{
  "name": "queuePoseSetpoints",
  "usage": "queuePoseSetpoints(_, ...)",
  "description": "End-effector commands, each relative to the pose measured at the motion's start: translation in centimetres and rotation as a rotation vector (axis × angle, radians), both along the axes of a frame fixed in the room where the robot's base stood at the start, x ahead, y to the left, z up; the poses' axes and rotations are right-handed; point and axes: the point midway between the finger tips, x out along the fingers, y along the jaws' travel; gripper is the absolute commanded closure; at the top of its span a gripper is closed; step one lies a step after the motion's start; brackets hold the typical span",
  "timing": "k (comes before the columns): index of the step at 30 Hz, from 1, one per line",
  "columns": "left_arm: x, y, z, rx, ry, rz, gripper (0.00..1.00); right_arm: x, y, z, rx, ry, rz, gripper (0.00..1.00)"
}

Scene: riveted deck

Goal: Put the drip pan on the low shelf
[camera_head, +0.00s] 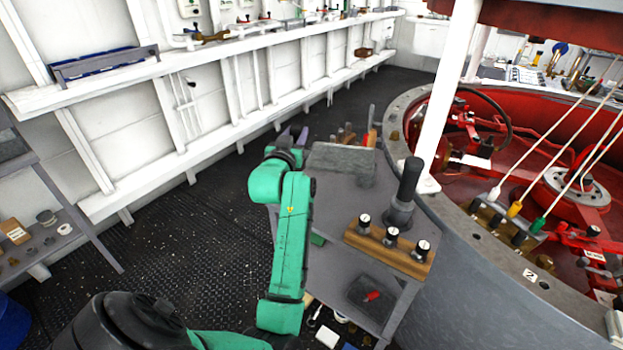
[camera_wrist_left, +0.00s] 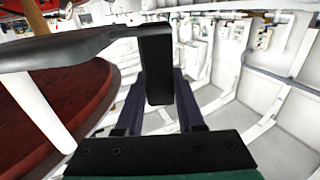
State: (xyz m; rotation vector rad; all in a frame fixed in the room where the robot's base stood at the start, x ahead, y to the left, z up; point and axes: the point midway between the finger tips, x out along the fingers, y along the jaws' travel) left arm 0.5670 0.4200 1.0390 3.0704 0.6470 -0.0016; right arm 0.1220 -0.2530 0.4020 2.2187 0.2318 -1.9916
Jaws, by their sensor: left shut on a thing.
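My left gripper (camera_head: 294,137) points away from me, beyond the green arm, near the far left corner of the grey cart. In the left wrist view its two dark fingers (camera_wrist_left: 160,98) are shut on a dark piece with a flat part reaching left, seen edge-on; I take it for the drip pan (camera_wrist_left: 155,70). A grey flat thing (camera_head: 340,158) right of the gripper may be the same pan; its contact with the fingers is hidden. A long low white shelf (camera_head: 225,132) runs along the left wall, its near part bare. My right gripper is not in view.
The cart top (camera_head: 342,212) carries a wooden block with knobs (camera_head: 388,246) and a dark upright handle (camera_head: 408,185). A white post (camera_head: 447,95) and a red round well stand right. A small rack (camera_head: 62,238) with items is far left. Dark floor (camera_head: 190,235) lies clear between.

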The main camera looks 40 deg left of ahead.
Motion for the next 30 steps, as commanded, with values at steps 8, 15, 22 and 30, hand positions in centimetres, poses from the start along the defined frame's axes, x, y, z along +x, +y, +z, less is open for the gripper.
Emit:
queuePoseSetpoints(8, 0.0, 0.0, -8.6, 0.0, 0.001, 0.0, 1.0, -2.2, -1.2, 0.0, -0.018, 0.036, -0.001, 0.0)
queuePoseSetpoints(15, 0.0, 0.0, -12.9, 0.001, 0.0, -0.001, 1.0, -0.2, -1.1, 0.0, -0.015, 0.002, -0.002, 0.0)
queuePoseSetpoints(22, 0.0, 0.0, -14.2, 0.002, -0.005, 0.0, 1.0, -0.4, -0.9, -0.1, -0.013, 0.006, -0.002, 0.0)
queuePoseSetpoints(30, 0.0, 0.0, -14.4, 0.002, -0.001, 0.0, 0.33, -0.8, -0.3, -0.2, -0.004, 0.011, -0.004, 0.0)
